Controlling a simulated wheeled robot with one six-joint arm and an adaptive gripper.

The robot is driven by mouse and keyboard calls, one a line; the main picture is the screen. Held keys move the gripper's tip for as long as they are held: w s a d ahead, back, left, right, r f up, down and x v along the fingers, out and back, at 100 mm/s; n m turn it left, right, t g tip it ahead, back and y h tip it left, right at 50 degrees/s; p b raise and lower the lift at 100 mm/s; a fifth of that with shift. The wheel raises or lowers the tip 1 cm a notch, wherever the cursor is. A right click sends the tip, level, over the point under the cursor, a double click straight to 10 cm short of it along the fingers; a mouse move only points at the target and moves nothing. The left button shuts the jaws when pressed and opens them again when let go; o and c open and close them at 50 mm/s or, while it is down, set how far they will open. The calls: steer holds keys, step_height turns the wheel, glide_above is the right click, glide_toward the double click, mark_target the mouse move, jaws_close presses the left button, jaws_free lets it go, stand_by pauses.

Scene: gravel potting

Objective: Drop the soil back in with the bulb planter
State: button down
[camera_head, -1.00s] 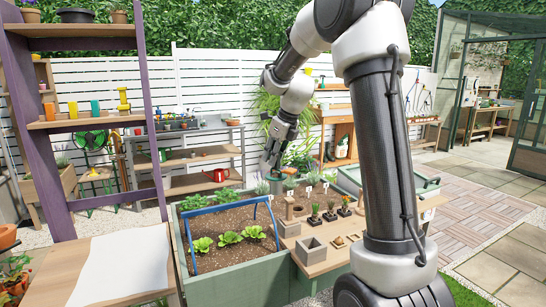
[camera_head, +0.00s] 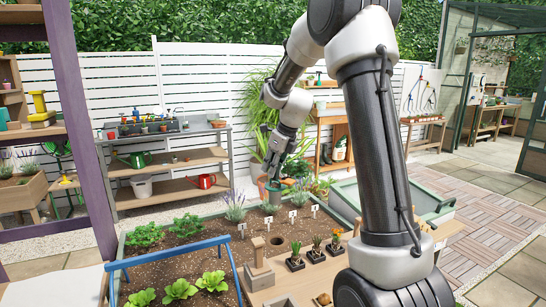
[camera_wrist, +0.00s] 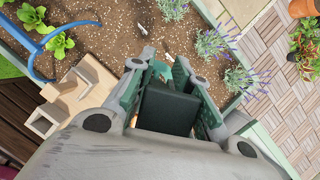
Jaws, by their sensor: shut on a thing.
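My gripper (camera_head: 276,180) hangs over the far part of the soil bed (camera_head: 215,262), pointing down. It is shut on the bulb planter (camera_head: 272,194), a grey-green tool below the fingers. In the wrist view the dark green planter (camera_wrist: 168,108) sits between the two fingers (camera_wrist: 168,85). Whether soil is inside it cannot be seen. The planter is apart from this hole.
White numbered markers (camera_head: 293,214) and lavender (camera_head: 234,207) line the bed's far side. A blue hoop (camera_head: 170,258) arches over lettuces (camera_head: 180,290) at the near left. A wooden block with a post (camera_head: 259,268) and several small potted plants (camera_head: 315,250) stand at the bed's near right.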

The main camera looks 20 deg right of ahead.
mark_target(275, 184)
steer(key=f, duration=0.5)
steer(key=d+f, duration=0.1)
steer(key=f, duration=0.2)
steer(key=shift+w+f, duration=0.15)
steer(key=shift+w, duration=0.05)
step_height(275, 184, down, 8)
steer(key=shift+f, duration=0.25)
step_height(275, 184, down, 6)
steer(key=shift+f, duration=0.15)
stand_by(3.0)
steer(key=c, duration=1.2)
jaws_free()
steer(key=shift+c, duration=0.2)
